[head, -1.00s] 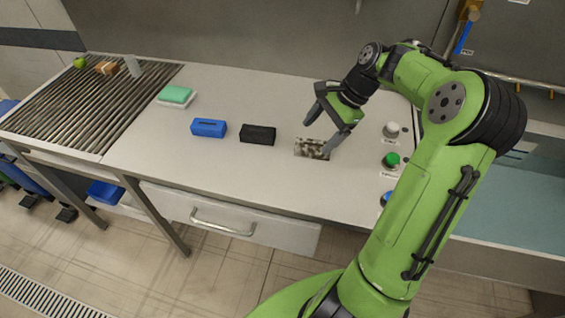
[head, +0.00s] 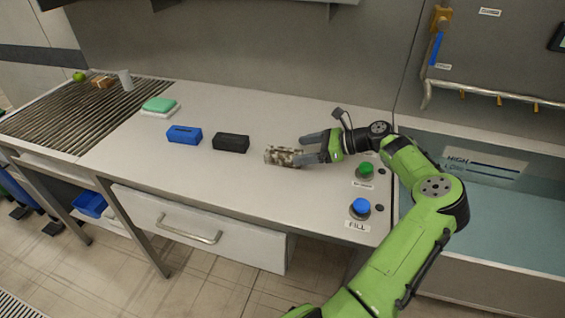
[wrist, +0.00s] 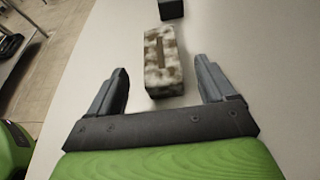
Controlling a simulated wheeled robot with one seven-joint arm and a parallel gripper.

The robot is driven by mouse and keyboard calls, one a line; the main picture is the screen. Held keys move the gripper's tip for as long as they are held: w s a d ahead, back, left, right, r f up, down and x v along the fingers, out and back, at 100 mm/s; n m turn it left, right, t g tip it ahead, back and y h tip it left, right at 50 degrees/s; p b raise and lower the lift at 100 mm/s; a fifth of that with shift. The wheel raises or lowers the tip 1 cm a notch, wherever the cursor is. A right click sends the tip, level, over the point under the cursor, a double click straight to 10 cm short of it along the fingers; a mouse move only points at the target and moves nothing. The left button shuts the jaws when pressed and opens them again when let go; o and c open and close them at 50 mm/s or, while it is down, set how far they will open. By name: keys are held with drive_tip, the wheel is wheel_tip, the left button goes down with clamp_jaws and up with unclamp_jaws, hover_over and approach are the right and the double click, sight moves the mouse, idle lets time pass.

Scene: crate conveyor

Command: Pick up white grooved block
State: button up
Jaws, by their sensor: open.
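The grooved block (head: 280,157) is mottled white and brown and lies flat on the counter, right of the black block. In the wrist view the block (wrist: 163,75) shows a long slot in its top, and its near end appears between my finger tips. My gripper (head: 309,146) is open and low over the counter at the block's right end. In the wrist view my gripper (wrist: 161,67) has one finger on each side of the block, with gaps and nothing held. Part of the block's right end is hidden by a finger in the head view.
A black block (head: 231,143) and a blue block (head: 184,135) stand in a row to the left. A green sponge (head: 159,104) lies farther left. Green (head: 366,170) and blue (head: 360,206) buttons are near the right edge. The counter's front middle is clear.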

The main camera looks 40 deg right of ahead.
sight(287, 152)
drive_tip(key=b+x, duration=0.3)
drive_tip(key=x, duration=0.4)
drive_tip(key=shift+w+f, duration=0.1)
drive_tip(key=shift+f, duration=0.15)
drive_tip(key=shift+r, duration=0.15)
drive_tip(key=c, duration=1.3)
wheel_tip(287, 152, up, 18)
drive_tip(key=p, duration=0.6)
drive_tip(key=shift+p, duration=0.4)
